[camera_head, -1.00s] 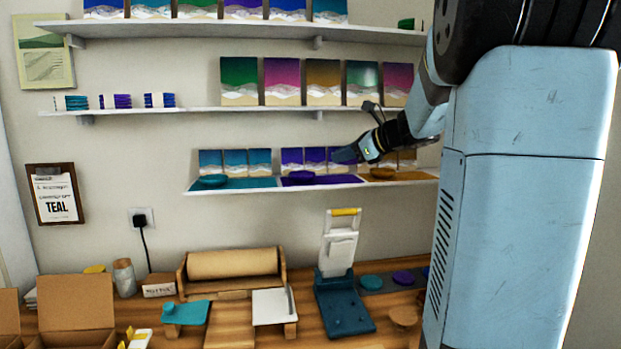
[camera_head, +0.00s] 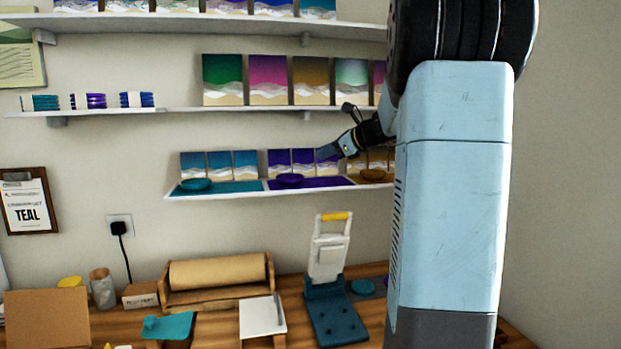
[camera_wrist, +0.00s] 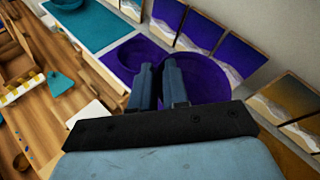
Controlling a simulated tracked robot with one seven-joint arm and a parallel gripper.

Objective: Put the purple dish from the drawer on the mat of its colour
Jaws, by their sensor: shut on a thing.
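My gripper (camera_wrist: 160,80) is shut on a round purple dish (camera_wrist: 207,72), which fills the space at its right finger in the wrist view. In the head view my gripper (camera_head: 328,152) hangs above the right part of the purple mat (camera_head: 325,183), before the small purple pictures; the held dish is not clear there. Another purple dish (camera_head: 290,180) rests on the left part of this mat, and it also shows in the wrist view (camera_wrist: 130,53), left of the fingers.
The lower shelf also bears a teal mat (camera_head: 238,187) with a teal dish (camera_head: 196,184), and an ochre dish (camera_head: 372,175) on the right. Pictures line the shelf's back. A shelf above (camera_head: 180,109) limits height. The workbench below holds a paper roll (camera_head: 218,271) and a press (camera_head: 333,310).

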